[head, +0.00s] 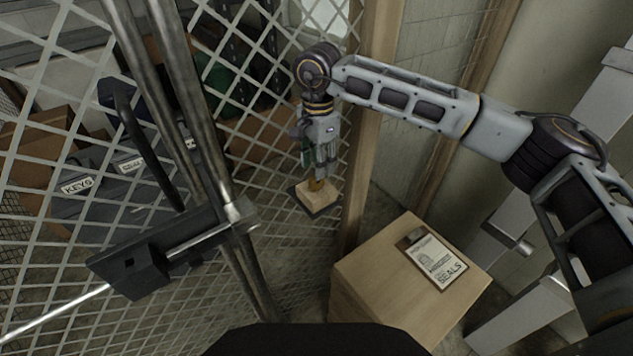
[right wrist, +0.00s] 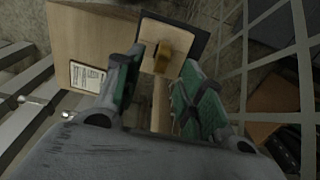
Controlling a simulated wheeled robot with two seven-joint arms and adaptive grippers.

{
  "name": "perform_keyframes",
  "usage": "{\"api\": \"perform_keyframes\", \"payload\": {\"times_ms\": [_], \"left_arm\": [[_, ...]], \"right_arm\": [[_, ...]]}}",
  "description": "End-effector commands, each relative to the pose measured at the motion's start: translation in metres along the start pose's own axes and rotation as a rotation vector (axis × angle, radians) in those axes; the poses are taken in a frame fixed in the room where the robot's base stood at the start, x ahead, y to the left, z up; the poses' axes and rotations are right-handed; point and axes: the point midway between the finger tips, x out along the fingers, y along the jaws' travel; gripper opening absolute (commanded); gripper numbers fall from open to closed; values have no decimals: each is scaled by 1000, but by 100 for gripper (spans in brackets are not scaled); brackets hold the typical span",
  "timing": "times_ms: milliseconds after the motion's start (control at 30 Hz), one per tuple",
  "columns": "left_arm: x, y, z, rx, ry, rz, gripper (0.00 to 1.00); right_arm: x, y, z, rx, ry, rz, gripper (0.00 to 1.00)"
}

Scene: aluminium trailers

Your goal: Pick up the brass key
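The brass key (head: 316,184) is a small yellow-orange piece at a pale wooden block (head: 322,197) on a dark plate (head: 325,211), beside the mesh. My right gripper (head: 320,172) points down right above it. In the right wrist view the brass key (right wrist: 173,63) lies just beyond the fingertips, nearer the right finger, against the wooden block (right wrist: 160,38). The green-padded fingers of my right gripper (right wrist: 162,72) stand apart. I cannot tell whether the right finger touches the key. The key's full shape is not clear. My left gripper is not in view.
A diamond mesh (head: 60,200) with metal posts and a black latch (head: 150,262) fills the left. Behind it are cases labelled KEYS (head: 78,187) and cardboard boxes. A wooden box (head: 375,285) bearing a SEALS card (head: 437,262) stands below right of the key. A wooden post (head: 372,120) rises close by.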

Motion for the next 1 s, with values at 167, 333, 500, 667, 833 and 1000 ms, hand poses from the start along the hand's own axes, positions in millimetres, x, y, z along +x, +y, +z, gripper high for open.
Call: {"api": "perform_keyframes", "payload": {"times_ms": [167,333,500,667,833,1000], "left_arm": [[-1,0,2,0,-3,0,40],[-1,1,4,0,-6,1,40],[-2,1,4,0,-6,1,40],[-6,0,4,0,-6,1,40],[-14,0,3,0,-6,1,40],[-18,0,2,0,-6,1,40]], "right_arm": [[5,0,0,0,0,0,39],[5,0,0,0,1,-1,39],[7,0,0,0,0,0,39],[16,-1,1,0,0,1,39],[32,-2,2,0,0,1,39],[49,-2,2,0,0,1,39]]}}
